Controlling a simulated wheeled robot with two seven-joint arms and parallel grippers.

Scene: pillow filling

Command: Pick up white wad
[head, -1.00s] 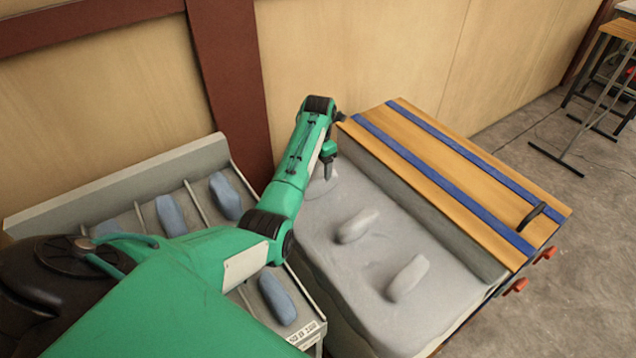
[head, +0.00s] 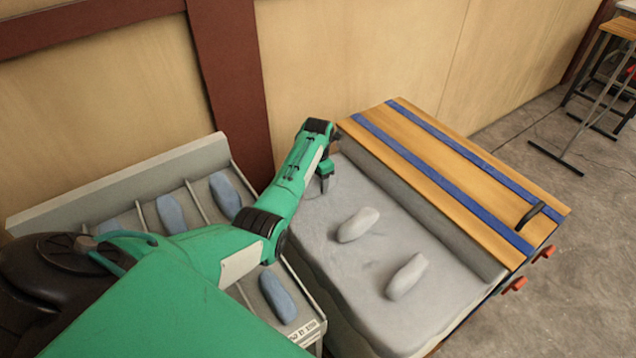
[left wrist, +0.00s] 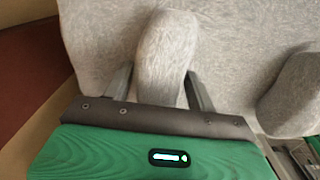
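A white wad (left wrist: 165,55) lies on the grey pillow fabric, between the two fingers of my left gripper (left wrist: 160,88) in the left wrist view. The fingers stand on either side of it, open, with a thin gap showing at the left finger. In the head view my left gripper (head: 325,182) is low at the far end of the pillow (head: 345,290), and the arm mostly hides that wad. Two more white wads, a middle one (head: 357,225) and a near one (head: 407,277), lie on the pillow. Another wad (left wrist: 293,95) shows at the right of the wrist view. My right gripper is not in view.
A wooden board with blue stripes (head: 440,172) borders the pillow on the right. A grey divided tray (head: 120,183) with blue-grey wads (head: 278,298) stands on the left, partly under my arm. A wall with a brown post (head: 232,90) is behind.

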